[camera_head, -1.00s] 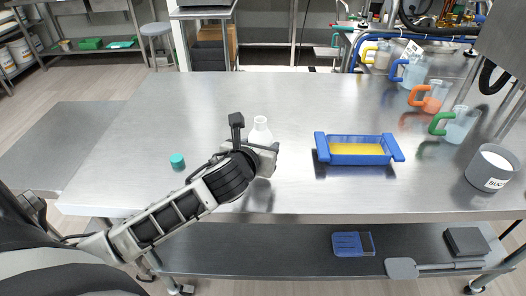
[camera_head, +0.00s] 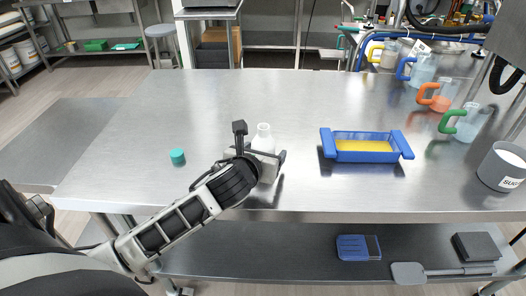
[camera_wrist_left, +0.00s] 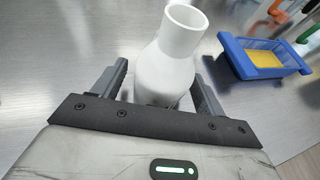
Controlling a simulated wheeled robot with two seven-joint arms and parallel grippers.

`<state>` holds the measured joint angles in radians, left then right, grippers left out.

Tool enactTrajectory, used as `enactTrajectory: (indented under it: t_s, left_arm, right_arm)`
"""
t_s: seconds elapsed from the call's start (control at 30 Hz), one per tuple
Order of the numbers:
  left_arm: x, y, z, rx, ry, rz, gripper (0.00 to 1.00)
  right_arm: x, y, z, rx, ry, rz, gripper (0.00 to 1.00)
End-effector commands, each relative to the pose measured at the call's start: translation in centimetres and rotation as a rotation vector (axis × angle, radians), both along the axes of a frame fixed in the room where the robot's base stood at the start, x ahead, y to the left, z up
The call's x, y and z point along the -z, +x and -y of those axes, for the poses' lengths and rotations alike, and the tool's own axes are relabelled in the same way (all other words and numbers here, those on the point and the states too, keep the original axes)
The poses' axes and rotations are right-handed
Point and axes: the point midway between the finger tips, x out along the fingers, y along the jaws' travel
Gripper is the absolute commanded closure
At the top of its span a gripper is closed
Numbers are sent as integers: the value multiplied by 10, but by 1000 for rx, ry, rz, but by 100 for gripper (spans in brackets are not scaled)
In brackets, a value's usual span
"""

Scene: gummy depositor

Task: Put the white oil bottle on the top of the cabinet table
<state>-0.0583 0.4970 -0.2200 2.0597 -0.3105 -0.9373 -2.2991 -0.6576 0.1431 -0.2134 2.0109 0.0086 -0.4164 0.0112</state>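The white oil bottle (camera_head: 264,139) stands upright on the steel table, its neck and shoulder showing above my left gripper. In the left wrist view the bottle (camera_wrist_left: 166,70) is between the two fingers, its open mouth toward the top. My left gripper (camera_head: 261,151) is open around it; in the wrist view a small gap shows at the left finger, and the right finger is very close to the bottle. The bottle's lower part is hidden by the gripper. A dark cabinet-like stand with a grey top (camera_head: 208,13) is behind the table, possibly the cabinet table. My right gripper is not in view.
A blue tray (camera_head: 326,143) with yellow content sits right of the bottle. A small teal cylinder (camera_head: 177,156) is to the left. Jugs with coloured handles (camera_head: 467,124) and a grey pot (camera_head: 503,168) line the right side. The table's back left is clear.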

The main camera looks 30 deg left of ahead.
Motion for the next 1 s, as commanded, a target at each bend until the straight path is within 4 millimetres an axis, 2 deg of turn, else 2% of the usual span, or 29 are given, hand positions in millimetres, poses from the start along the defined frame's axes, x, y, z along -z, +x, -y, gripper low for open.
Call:
enactTrajectory:
  t_s: [0.33,0.47,0.8,1.0]
  left_arm:
    - [-5,-4,2,2,-1,-1,28]
    - [-13,-24,6,3,0,-1,28]
    - [-40,-87,23,3,-2,-2,28]
    - [-48,-105,27,1,-1,0,28]
  right_arm:
    - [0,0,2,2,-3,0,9]
    - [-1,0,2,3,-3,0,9]
    - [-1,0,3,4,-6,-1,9]
    - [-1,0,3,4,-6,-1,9]
